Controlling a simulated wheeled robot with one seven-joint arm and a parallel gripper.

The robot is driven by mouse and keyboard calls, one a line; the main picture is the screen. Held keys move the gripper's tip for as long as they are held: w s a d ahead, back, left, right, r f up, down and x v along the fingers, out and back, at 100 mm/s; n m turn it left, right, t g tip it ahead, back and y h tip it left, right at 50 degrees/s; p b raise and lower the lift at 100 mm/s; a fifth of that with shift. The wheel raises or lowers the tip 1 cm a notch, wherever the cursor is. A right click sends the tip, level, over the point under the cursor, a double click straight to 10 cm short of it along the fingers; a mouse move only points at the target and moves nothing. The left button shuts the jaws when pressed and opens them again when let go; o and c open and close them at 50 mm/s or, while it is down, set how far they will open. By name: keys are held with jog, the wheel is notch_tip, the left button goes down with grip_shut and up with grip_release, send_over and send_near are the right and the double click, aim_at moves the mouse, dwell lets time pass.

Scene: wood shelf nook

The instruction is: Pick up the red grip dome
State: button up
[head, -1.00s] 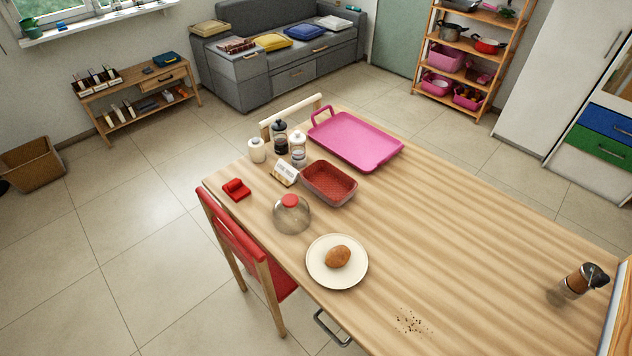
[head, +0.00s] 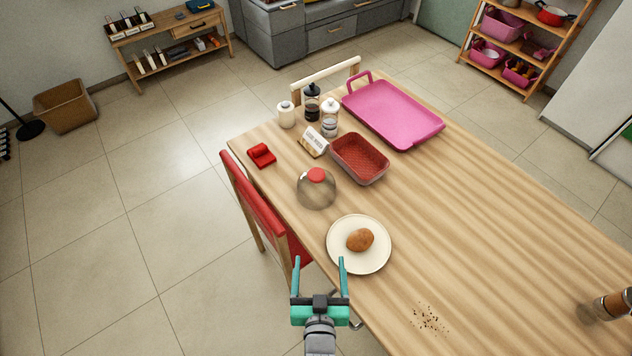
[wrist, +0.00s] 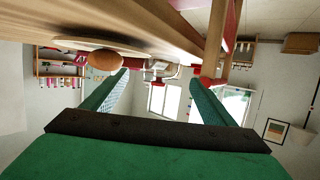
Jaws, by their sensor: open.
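The red grip dome is a clear, rounded cover with a red knob on top (head: 316,188). It stands on the wooden table (head: 470,215) near the table's left edge, in the head view. My gripper (head: 319,263) is at the bottom of the head view, at the table's edge, with its two teal fingers apart and nothing between them. It is short of the dome, with the plate just to its right. In the wrist view the fingers (wrist: 158,92) are spread and empty.
A white plate (head: 340,260) with a brown bread roll (head: 360,240) lies near the dome. A red basket (head: 375,172), a card sign (head: 313,142), a red item (head: 261,155) and a pink tray (head: 400,117) stand beyond. A red chair (head: 252,205) is at the left edge.

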send_near(317, 182)
jog(key=w, duration=0.2)
jog(key=shift+n+g+y, duration=0.3)
jog(key=x, duration=0.5)
jog(key=shift+w+d+f, duration=0.1)
jog(key=shift+w+d, duration=0.15)
jog(key=shift+d, duration=0.1)
jog(key=shift+x, duration=2.75)
jog(key=shift+a, duration=0.25)
jog(key=shift+s, duration=0.1)
jog(key=c, duration=1.5)
jog(key=shift+c, duration=0.4)
